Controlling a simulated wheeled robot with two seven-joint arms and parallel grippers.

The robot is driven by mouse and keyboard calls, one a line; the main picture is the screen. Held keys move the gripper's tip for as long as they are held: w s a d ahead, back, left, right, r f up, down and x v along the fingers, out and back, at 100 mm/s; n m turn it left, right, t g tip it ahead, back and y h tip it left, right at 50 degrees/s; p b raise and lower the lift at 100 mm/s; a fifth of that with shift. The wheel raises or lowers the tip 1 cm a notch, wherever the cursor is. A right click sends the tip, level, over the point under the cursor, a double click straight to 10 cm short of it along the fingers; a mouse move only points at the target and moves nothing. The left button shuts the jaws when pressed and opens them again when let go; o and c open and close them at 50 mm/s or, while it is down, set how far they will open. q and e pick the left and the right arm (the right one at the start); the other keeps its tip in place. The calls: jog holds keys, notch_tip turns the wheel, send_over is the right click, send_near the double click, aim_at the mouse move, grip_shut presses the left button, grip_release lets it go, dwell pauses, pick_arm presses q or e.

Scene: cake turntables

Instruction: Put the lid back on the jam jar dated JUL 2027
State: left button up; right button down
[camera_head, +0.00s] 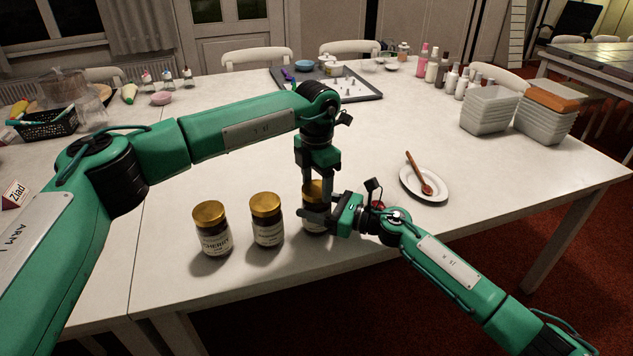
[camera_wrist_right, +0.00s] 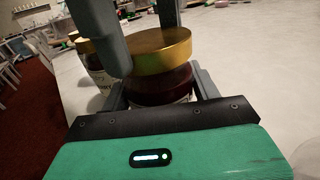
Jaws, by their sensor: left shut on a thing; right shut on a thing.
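Three dark jars stand in a row near the table's front edge. The left jar (camera_head: 212,232) and the middle jar (camera_head: 267,222) wear gold lids. My left gripper (camera_head: 317,182) comes from above and is shut on a gold lid (camera_wrist_right: 162,52) over the third jar (camera_head: 313,226). My right gripper (camera_head: 318,216) is shut around that jar's body (camera_wrist_right: 165,82), which shows dark red below the lid in the right wrist view. I cannot tell whether this lid is fully seated. The date on its label is hidden, and dates on the other labels are too small to read.
A small red thing (camera_head: 377,205) is partly hidden behind my right gripper. A white plate (camera_head: 411,190) with a wooden spoon (camera_head: 420,174) lies to the right. Grey tubs (camera_head: 488,110) stand farther right. A grey tray (camera_head: 350,92) is at the back. The table's middle is clear.

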pick_arm(q)
jog(key=m, duration=0.6)
jog(key=shift+m, duration=0.3)
jog(key=m, duration=1.2)
jog(key=shift+m, duration=0.3)
jog(key=m, duration=0.4)
jog(key=shift+m, duration=0.4)
jog(key=o, duration=1)
notch_tip(320, 180, up, 12)
jog(key=shift+f, duration=0.1)
pick_arm(e)
jog(key=shift+c, duration=1.4)
grip_release()
